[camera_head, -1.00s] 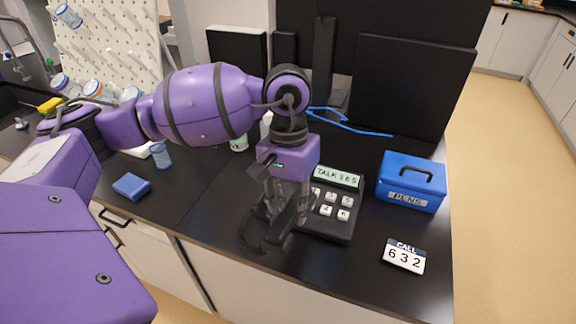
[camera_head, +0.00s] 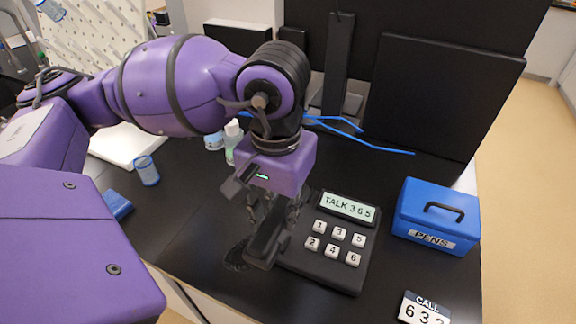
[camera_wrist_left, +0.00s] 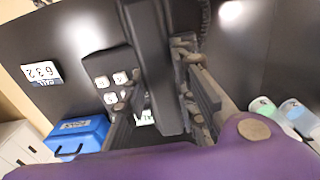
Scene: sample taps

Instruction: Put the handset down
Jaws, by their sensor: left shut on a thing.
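My left gripper (camera_head: 268,225) is shut on the black handset (camera_head: 266,246), beside the left edge of the desk phone. In the left wrist view the handset (camera_wrist_left: 152,65) is a long dark bar between the two fingers. The black phone base (camera_head: 325,268) has a lit display reading TALK 365 and white number keys. The handset's lower end is close to the base's left side; I cannot tell whether they touch. The gripper and handset hide the left part of the base. My right gripper is not in view.
A blue PENS box (camera_head: 436,216) stands right of the phone. A CALL card (camera_head: 424,310) lies at the front right. A blue cable (camera_head: 360,144) runs behind. A clear cup (camera_head: 147,171) and bottles (camera_head: 233,142) stand at the back left. A dark coil (camera_head: 237,256) lies left of the phone.

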